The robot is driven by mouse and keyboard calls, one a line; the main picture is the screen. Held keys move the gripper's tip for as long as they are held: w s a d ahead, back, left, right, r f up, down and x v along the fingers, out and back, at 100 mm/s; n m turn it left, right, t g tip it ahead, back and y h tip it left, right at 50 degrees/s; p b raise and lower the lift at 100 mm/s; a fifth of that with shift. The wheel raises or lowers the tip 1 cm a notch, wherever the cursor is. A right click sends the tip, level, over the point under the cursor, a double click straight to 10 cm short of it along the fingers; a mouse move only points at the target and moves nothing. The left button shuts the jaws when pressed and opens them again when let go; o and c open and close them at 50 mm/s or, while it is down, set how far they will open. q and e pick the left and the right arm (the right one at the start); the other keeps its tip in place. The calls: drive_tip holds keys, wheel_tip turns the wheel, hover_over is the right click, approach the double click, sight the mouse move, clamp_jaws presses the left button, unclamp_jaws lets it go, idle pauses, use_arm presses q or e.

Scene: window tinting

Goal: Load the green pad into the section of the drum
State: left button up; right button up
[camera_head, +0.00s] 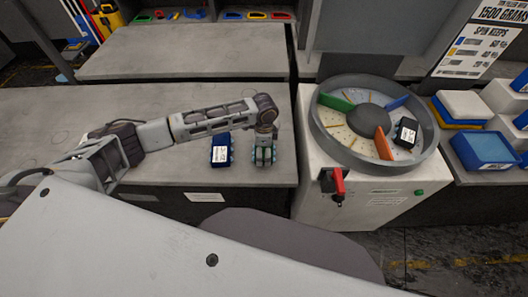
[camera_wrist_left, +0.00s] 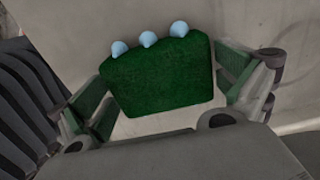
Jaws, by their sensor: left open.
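The green pad (camera_wrist_left: 160,78) fills the middle of the left wrist view, with three pale blue knobs along its far edge. My left gripper (camera_head: 263,156) is over the grey counter, pointing down. In the left wrist view its open fingers (camera_wrist_left: 163,92) stand on both sides of the pad; contact is not clear. In the head view the gripper mostly hides the pad. The round drum (camera_head: 318,137) stands to the right on a white cabinet. Green, blue and orange dividers split it into sections. A black pad (camera_head: 405,133) with a white label lies in its right section. My right gripper is out of view.
A dark blue pad (camera_head: 220,152) with a white label lies on the counter (camera_head: 235,103) just left of the gripper. A red handle (camera_head: 338,182) sticks out at the cabinet's front. The counter behind the gripper is clear.

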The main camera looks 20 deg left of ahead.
sight(264, 149)
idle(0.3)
use_arm(q)
drive_tip(key=c, duration=0.9)
drive_tip(key=shift+r, duration=0.1)
drive_tip(key=shift+r, duration=4.95)
drive_tip(key=shift+n, duration=0.4)
